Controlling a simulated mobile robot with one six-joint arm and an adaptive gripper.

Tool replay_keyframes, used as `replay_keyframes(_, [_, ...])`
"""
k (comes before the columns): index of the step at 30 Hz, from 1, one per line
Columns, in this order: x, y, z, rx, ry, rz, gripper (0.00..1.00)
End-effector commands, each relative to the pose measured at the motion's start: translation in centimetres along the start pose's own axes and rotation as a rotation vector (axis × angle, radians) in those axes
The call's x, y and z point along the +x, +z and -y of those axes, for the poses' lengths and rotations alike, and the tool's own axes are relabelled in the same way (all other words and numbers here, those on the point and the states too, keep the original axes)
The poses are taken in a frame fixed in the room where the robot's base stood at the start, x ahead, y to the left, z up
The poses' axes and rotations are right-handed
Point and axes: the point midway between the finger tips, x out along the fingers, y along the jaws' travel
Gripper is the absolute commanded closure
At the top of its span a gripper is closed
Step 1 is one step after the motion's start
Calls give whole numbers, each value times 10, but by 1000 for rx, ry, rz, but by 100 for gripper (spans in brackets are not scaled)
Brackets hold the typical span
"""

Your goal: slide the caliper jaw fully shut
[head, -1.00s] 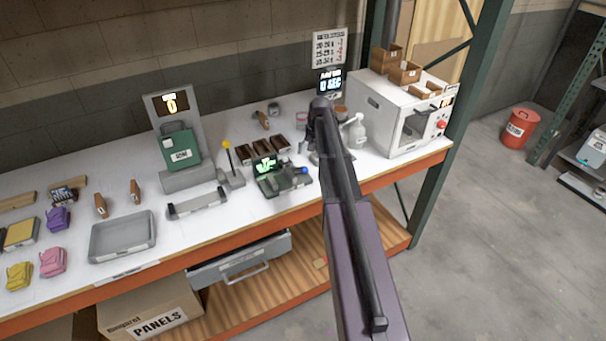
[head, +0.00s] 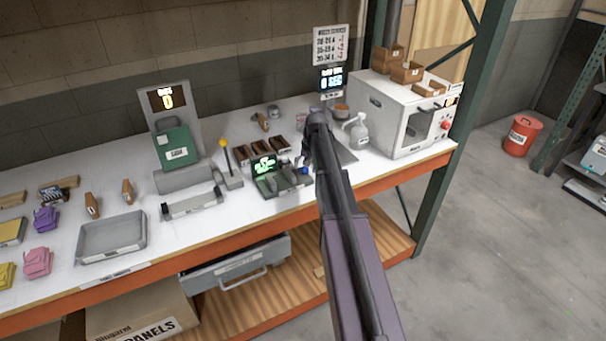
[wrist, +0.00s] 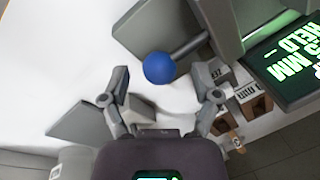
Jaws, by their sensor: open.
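The caliper (head: 268,184) sits near the front edge of the bench, with a lit green display that also shows in the wrist view (wrist: 288,62). A blue ball knob (wrist: 159,68) on a grey rod (wrist: 188,47) joins the caliper's grey body (wrist: 160,28). The knob also shows small in the head view (head: 305,170). My gripper (wrist: 167,76) is open, one finger on each side of the knob in the picture. I see no clear contact, and cannot tell the depth between fingertips and knob. In the head view my arm hides most of the gripper.
A yellow-knobbed lever (head: 223,143) stands left of the caliper, and brown bins (head: 268,148) sit behind it. A white bottle (head: 357,130) and a white oven-like machine (head: 400,115) stand to the right. An empty grey tray (head: 110,238) lies further left.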

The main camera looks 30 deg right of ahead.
Motion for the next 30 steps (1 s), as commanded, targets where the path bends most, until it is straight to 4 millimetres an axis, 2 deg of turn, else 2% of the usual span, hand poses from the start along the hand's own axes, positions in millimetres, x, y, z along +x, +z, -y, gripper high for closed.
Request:
replay_keyframes(4, [7, 0, 0, 0, 0, 0, 21])
replay_keyframes(16, [8, 0, 0, 0, 0, 0, 21])
replay_keyframes(17, [8, 0, 0, 0, 0, 0, 24])
replay_keyframes(24, [8, 0, -1, 0, 1, 1, 95])
replay_keyframes(25, [8, 0, -1, 0, 1, 1, 100])
replay_keyframes(30, [8, 1, -1, -1, 2, 2, 100])
